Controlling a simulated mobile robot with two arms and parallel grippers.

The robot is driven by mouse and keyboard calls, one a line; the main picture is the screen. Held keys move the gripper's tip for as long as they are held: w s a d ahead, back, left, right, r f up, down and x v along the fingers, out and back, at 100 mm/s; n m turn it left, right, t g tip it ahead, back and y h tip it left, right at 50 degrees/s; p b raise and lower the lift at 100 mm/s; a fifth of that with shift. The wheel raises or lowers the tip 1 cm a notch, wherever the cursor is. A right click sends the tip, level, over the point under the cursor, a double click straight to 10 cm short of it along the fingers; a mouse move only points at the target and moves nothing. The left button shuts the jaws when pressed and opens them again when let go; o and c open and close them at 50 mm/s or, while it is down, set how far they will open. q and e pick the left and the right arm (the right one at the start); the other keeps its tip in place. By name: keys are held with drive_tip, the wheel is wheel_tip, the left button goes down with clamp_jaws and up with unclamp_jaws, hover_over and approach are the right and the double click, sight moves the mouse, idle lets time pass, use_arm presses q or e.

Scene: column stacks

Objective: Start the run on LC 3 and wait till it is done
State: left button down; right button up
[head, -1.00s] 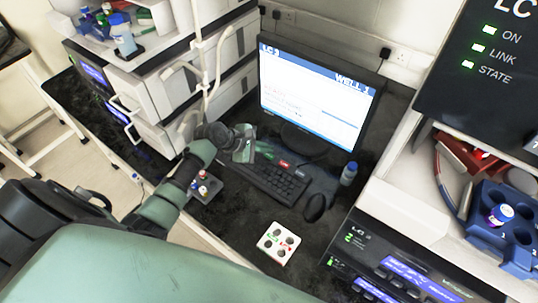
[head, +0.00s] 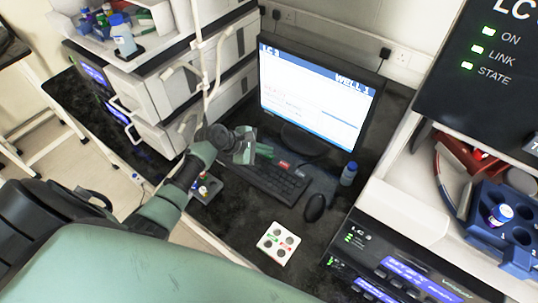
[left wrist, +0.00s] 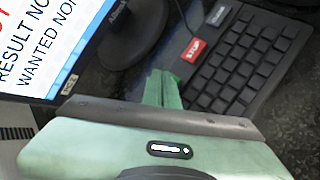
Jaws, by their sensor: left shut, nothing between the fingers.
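The monitor (head: 315,100) reads "LC 3" and "WELL 1" at the top; its smaller lines are hard to read in the head view. In the left wrist view, part of the screen (left wrist: 45,40) shows "RESULT NO" and "WANTED NO", cut off, below red letters. The black keyboard (head: 268,182) has a red STOP key (left wrist: 195,49). My left gripper (head: 263,150) is shut and empty at the keyboard's back left; its green fingertips (left wrist: 162,88) appear beside the keyboard's edge, and I cannot tell whether they touch it. A unit marked LC 3 (head: 362,237) stands at lower right. My right gripper is out of view.
A stack of instruments (head: 180,85) stands at left. A blue rack (head: 493,226) is at far right. Dark bench is clear around the pad.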

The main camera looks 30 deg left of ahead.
sight(266, 156)
use_arm(q)
drive_tip(key=shift+f, duration=0.4)
idle(0.8)
drive_tip(key=shift+r, duration=0.1)
drive_tip(key=shift+r+p, duration=0.75)
drive_tip(key=shift+p, duration=0.25)
wheel_tip(266, 156, up, 5)
drive_tip(key=p, duration=0.6)
idle(4.8)
